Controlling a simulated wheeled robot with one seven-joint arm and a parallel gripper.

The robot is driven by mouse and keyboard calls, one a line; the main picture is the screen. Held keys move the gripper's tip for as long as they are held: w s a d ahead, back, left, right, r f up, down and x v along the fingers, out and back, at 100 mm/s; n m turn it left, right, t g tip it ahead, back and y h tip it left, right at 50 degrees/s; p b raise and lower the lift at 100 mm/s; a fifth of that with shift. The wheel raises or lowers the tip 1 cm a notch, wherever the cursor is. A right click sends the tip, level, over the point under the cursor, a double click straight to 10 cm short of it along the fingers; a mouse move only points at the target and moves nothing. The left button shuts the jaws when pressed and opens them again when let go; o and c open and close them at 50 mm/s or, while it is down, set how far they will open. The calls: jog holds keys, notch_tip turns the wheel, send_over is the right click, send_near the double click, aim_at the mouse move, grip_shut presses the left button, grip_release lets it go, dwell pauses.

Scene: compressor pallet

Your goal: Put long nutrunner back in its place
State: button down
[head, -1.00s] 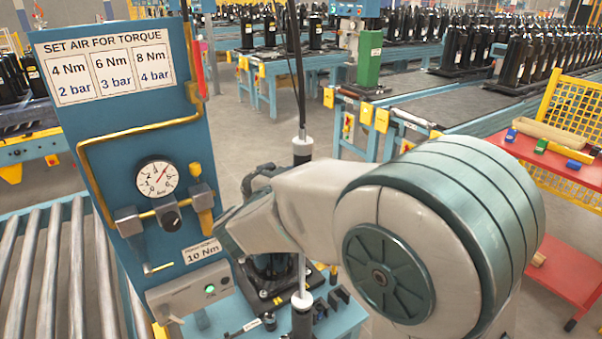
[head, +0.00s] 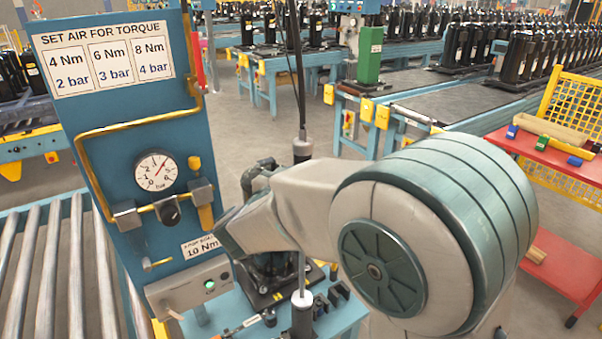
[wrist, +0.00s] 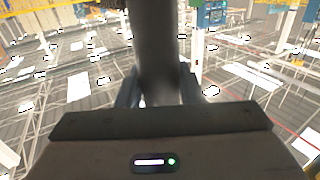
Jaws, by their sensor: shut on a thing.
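My gripper (wrist: 160,92) is shut around a dark, thick cylinder (wrist: 158,45), which appears to be the long nutrunner's body. It runs upward out of the wrist view. In the head view my arm hides the gripper. There, a tool top with a pale collar (head: 302,147) hangs upright on a dark cable. Below my arm a thin pale rod (head: 300,270) shows, with a white ring (head: 301,298) and a dark cylindrical end (head: 302,319). My arm hides the middle, so I cannot tell whether these are one tool. The nutrunner's place is not clear.
A blue torque panel (head: 130,120) with a gauge (head: 156,172) stands at the left. A black compressor (head: 270,275) sits behind my arm on a blue bench. A roller conveyor (head: 45,270) is at the left, a red shelf (head: 560,160) at the right.

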jog(key=shift+f+b, duration=0.45)
jog(key=shift+f, duration=0.2)
jog(key=c, duration=0.9)
grip_release()
jog(key=shift+f, duration=0.2)
jog(key=b+v, duration=0.1)
jog(key=v, duration=1.3)
jog(key=shift+r, duration=0.2)
